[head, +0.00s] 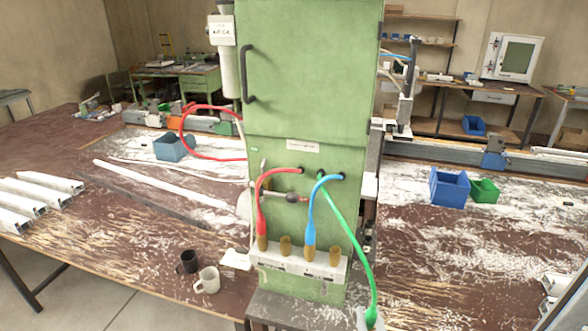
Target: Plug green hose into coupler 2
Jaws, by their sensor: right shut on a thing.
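The green hose (352,235) leaves the green cabinet beside the blue hose and runs down to the right. Its lower end is at my right gripper (370,319), which is shut on it at the bottom edge, right of and below the coupler block (297,264). The fingers are mostly cut off by the frame. The white block carries brass couplers in a row. The red hose (261,205) is in the leftmost, the blue hose (311,210) in the third. The second coupler (285,246) and the rightmost coupler (335,256) are empty. Coupler numbers are unreadable. My left gripper is out of view.
The green cabinet (310,80) rises behind the block. A dark mug (188,262) and a white mug (208,281) stand left of it on the worn bench. White profiles (35,195) lie far left. Blue (449,188) and green (484,191) bins stand right.

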